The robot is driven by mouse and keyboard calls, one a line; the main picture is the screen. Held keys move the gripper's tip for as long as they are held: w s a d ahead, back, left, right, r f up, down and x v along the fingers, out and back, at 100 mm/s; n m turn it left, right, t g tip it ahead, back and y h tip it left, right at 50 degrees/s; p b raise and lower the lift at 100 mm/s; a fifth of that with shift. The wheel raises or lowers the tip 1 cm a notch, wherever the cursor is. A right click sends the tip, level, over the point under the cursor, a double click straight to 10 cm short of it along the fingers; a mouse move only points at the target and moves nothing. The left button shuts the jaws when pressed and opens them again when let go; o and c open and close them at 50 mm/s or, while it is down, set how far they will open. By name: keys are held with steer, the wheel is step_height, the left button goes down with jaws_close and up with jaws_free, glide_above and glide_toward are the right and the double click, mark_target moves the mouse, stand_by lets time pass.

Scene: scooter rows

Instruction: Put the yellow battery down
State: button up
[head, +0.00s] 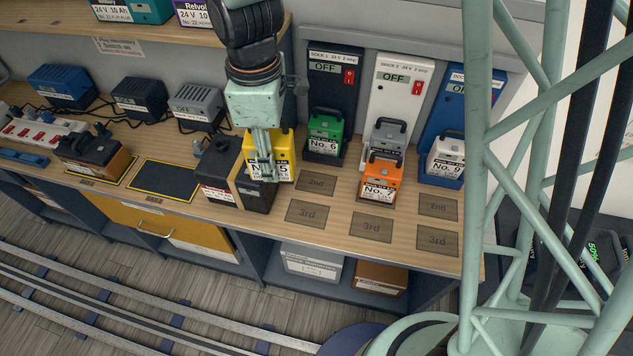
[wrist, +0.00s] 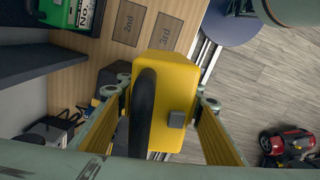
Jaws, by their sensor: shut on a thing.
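My gripper (head: 263,168) is shut on the yellow battery (head: 284,158), whose label shows a 5. In the wrist view the yellow battery (wrist: 180,85) with its black handle sits between the two fingers of my gripper (wrist: 160,102).
The green No. 6 battery (head: 325,135) is in the black dock. The orange No. 7 (head: 381,182) stands before the grey battery (head: 386,136); the white No. 9 (head: 446,157) is in the blue dock. The left 2nd (head: 316,183) and 3rd (head: 307,214) spots are bare.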

steer(key=d+f, duration=0.2)
steer(key=d, duration=0.1)
steer(key=shift+n, duration=0.3)
steer(key=w+d+f+m+b, duration=0.2)
steer(key=w+d+f+b, duration=0.1)
steer(key=w+d+f, duration=0.2)
steer(key=shift+w+d+f+m, duration=0.4)
steer(key=shift+w+d, duration=0.95)
steer(key=shift+w, duration=0.75)
steer(key=shift+f+b, duration=0.55)
steer(key=shift+f, duration=2.5)
steer(key=shift+f, duration=0.1)
steer(key=shift+f+b, duration=0.4)
steer(key=shift+f, duration=1.4)
steer(key=shift+f, duration=0.1)
